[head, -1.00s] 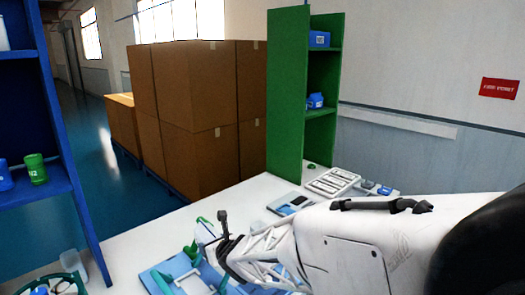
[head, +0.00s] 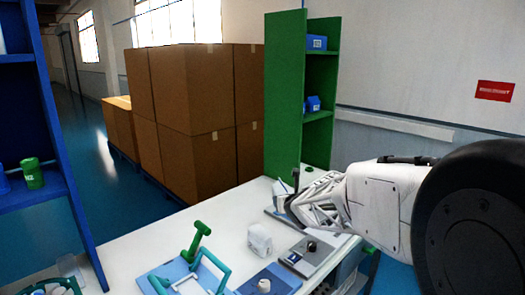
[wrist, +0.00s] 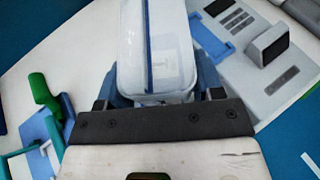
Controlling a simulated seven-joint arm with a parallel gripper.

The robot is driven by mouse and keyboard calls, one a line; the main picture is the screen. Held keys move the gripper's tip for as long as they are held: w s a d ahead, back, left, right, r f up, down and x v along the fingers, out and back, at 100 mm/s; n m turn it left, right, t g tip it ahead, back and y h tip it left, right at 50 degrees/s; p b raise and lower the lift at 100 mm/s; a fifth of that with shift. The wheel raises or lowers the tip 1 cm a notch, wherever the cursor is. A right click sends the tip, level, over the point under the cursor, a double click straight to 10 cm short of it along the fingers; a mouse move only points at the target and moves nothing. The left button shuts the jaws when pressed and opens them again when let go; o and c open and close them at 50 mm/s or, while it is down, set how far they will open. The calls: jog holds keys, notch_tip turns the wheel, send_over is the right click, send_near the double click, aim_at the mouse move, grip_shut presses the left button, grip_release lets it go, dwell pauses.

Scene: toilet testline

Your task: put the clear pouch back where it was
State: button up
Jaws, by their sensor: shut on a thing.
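My gripper (wrist: 160,95) is shut on the clear pouch (wrist: 155,45), a see-through, whitish, box-like thing with a dark blue line along it. In the wrist view the pouch sticks out ahead from between the blue fingers. In the head view my gripper (head: 290,200) is over the far part of the white table (head: 225,215), in front of the green shelf (head: 284,95). Only a small pale bit of the pouch (head: 282,188) shows there. I cannot tell whether it touches the table.
A white block (head: 260,240) stands mid-table. Near it are a grey device (head: 305,255), a blue plate with a white knob (head: 268,282), and a blue fixture with a green handle (head: 196,240). A blue rack (head: 35,120) stands left. The table's left middle is bare.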

jog(key=w+d+r+m+h, duration=0.1)
jog(key=w+d+r, duration=0.1)
jog(key=d, duration=0.6)
jog(key=w+d+r+m+h, duration=0.1)
jog(key=w+d+r+h, duration=0.1)
jog(key=d, duration=0.7)
jog(key=shift+w+m+t, duration=0.3)
jog(key=shift+w+m, duration=0.1)
jog(key=shift+w, duration=0.15)
jog(key=s+a+f, duration=0.1)
jog(key=a+f, duration=0.1)
jog(key=a, duration=0.3)
jog(key=s+a+f+n+y, duration=0.1)
jog(key=s+a+f, duration=0.1)
jog(key=a, duration=0.4)
jog(key=s+a+f+n+y, duration=0.1)
jog(key=a+f, duration=0.1)
jog(key=a, duration=0.3)
jog(key=shift+s+a, duration=0.2)
jog(key=s+a+f+y, duration=0.1)
jog(key=s+a+f, duration=0.1)
jog(key=a, duration=0.3)
jog(key=s+a+f+n+y, duration=0.1)
jog(key=s+a+f, duration=0.1)
jog(key=s+a, duration=0.2)
jog(key=s+a+f+n+g, duration=0.1)
jog(key=s+a+f, duration=0.2)
jog(key=a, duration=0.4)
jog(key=shift+a+y, duration=0.15)
jog(key=shift+y, duration=0.25)
